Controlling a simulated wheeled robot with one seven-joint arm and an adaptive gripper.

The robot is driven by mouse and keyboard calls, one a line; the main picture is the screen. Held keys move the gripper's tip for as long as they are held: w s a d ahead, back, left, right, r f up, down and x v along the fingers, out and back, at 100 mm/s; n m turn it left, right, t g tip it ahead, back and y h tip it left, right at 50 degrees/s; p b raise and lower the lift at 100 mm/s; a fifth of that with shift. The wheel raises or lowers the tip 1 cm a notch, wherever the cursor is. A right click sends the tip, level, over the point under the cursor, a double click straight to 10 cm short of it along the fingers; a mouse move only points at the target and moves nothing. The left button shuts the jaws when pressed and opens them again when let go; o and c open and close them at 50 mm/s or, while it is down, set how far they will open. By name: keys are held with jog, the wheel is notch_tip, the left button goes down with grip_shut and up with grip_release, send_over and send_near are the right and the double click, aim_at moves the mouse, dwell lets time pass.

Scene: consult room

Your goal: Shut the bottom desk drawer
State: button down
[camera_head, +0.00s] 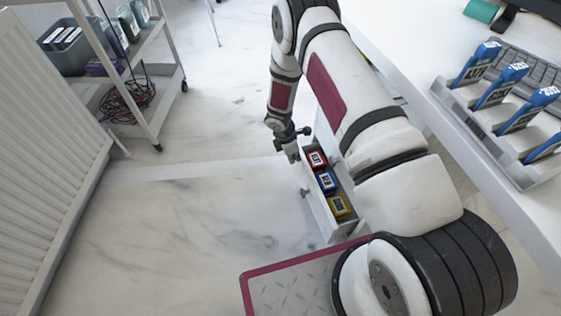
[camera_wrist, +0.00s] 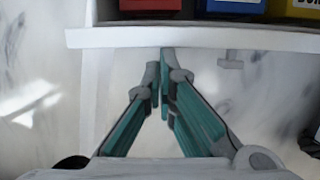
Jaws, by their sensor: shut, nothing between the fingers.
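The bottom desk drawer (camera_head: 318,213) is pulled out from under the white desk (camera_head: 405,75). It holds a red box (camera_head: 316,160), a blue box (camera_head: 326,181) and a yellow box (camera_head: 338,205). In the wrist view, the drawer's white edge (camera_wrist: 200,38) runs across the top, with the boxes behind it. A small knob (camera_wrist: 231,60) shows below that edge. My gripper (camera_head: 292,155) is at the far end of the drawer, by the red box. In the wrist view my gripper (camera_wrist: 162,60) is shut and empty, its tips close to the drawer edge; I cannot tell if they touch.
A white shelf cart (camera_head: 130,75) with bins and cables stands at the upper left. A white radiator (camera_head: 45,140) lines the left side. The desk top holds a rack of blue-topped packets (camera_head: 500,85). The marble floor (camera_head: 190,210) left of the drawer is clear.

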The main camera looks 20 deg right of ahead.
jog(key=shift+w+d, duration=0.1)
jog(key=shift+d, duration=2.25)
